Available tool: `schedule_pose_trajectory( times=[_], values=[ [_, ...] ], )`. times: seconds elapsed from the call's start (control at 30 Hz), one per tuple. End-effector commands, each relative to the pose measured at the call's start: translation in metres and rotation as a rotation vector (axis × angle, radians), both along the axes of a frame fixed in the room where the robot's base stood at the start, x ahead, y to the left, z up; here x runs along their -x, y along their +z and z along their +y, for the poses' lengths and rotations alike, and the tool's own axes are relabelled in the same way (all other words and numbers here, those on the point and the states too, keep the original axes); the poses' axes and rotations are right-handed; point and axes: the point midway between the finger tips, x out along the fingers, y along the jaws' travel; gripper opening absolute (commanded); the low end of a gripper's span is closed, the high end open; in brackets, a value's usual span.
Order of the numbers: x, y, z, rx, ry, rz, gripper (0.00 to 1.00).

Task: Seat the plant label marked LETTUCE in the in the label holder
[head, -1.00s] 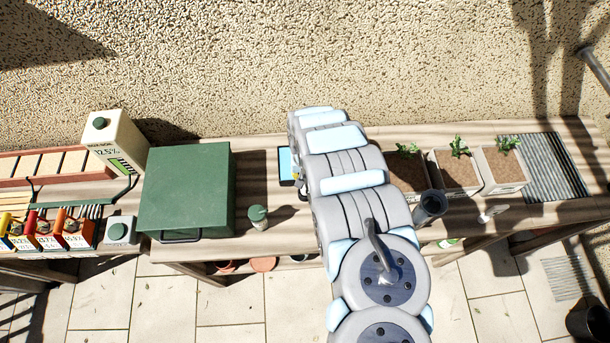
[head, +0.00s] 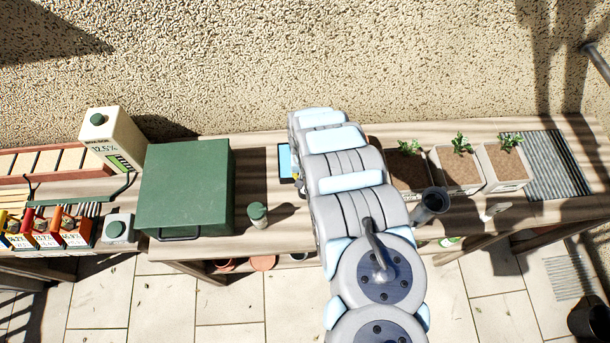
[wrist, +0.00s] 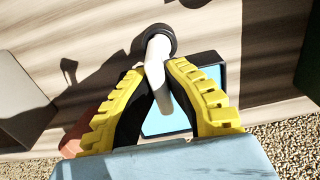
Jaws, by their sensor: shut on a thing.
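My gripper (wrist: 158,72) shows in the wrist view with its two yellow-and-black fingers closed on a slim white piece (wrist: 158,78), which looks like the plant label. No lettering on it can be read, so I cannot confirm LETTUCE. Its far end meets a round dark piece (wrist: 168,33), possibly the label holder. I cannot tell whether the label is inside it or only in front of it. In the head view my arm hides the label, the round piece and nearly all of my gripper.
A dark-framed light-blue panel (head: 285,162) lies on the bench, behind the fingers in the wrist view. Left are a green box (head: 186,190) and a small green-lidded jar (head: 258,215). Right are planted pots (head: 459,170) and a dark cup (head: 431,204). Bare bench lies around the jar.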

Motion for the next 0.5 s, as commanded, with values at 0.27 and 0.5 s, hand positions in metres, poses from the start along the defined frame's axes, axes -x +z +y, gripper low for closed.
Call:
schedule_pose_trajectory(
  times=[0.27,0.5],
  values=[
    [0.0000,-0.0043,-0.0001,0.000,0.000,0.000,0.25],
    [0.0000,-0.0041,-0.0003,0.000,0.000,0.000,0.37]
  ],
)
